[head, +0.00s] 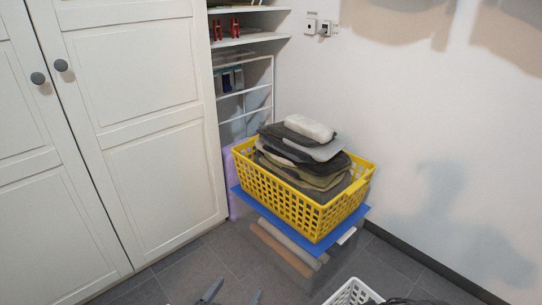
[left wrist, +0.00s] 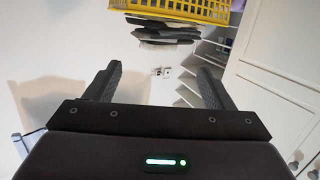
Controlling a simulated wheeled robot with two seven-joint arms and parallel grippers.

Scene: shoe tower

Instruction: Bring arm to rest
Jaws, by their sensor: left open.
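My left gripper (head: 233,294) shows at the bottom edge of the head view, with only its two dark fingertips in the picture. The fingers are apart with nothing between them. In the left wrist view the same gripper (left wrist: 160,88) is open and empty, its fingers clear of any surface. My right gripper is in neither view.
A yellow basket (head: 290,208) with stacked grey and dark folded items (head: 305,160) stands on a blue board (head: 318,245). White cabinet doors (head: 135,120) are at left, open shelves (head: 250,43) behind. A white basket (head: 350,292) is at the bottom. Grey floor (head: 190,265) lies between.

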